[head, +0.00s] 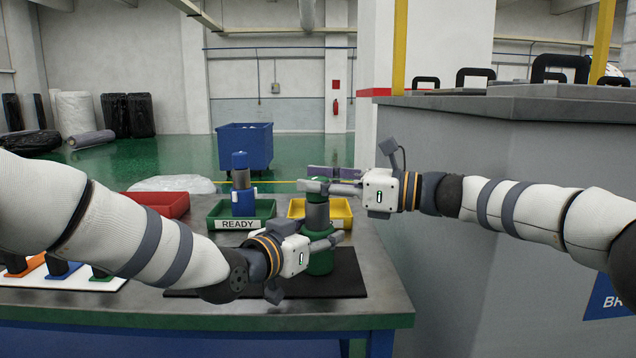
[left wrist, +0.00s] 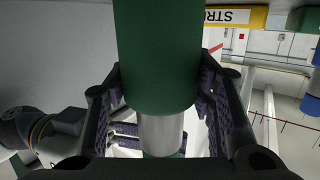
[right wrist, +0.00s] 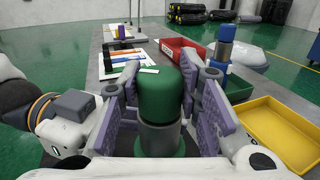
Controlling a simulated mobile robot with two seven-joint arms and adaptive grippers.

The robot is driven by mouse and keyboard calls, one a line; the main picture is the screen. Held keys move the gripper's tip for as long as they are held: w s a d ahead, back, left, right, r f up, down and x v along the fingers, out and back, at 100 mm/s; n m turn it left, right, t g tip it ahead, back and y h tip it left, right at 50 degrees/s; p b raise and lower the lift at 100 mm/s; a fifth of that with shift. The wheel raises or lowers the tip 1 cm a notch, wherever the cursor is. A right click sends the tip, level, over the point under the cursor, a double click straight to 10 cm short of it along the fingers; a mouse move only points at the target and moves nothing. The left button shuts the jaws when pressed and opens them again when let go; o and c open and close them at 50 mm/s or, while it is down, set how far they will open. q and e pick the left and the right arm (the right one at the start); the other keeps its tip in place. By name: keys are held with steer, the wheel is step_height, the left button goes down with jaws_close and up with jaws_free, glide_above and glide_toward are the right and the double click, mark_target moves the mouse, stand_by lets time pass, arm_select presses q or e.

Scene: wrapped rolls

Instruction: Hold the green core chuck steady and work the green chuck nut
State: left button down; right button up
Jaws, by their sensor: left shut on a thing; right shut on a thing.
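The green core chuck (head: 321,262) stands upright on a black mat, with a bare grey shaft (head: 317,216) between its green lower body and the green chuck nut (head: 319,188) on top. My left gripper (head: 322,243) is shut on the lower body from the left. In the left wrist view the green body (left wrist: 155,55) sits between its fingers. My right gripper (head: 322,186) is shut on the nut from the right. In the right wrist view the nut (right wrist: 160,95) sits between the purple finger pads, and the grey shaft (right wrist: 160,138) shows below it.
A green READY tray (head: 262,224) holds a blue chuck (head: 242,190) behind the left gripper. A yellow tray (head: 345,212) is behind the green chuck and a red tray (head: 168,203) is further left. A white board (head: 100,284) with several small parts lies at left.

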mark_target(318, 178)
steer(key=shift+f, duration=0.2)
steer(key=o, duration=1.2)
steer(key=shift+a, duration=0.1)
step_height(318, 178, up, 10)
steer(key=shift+s+r, duration=0.1)
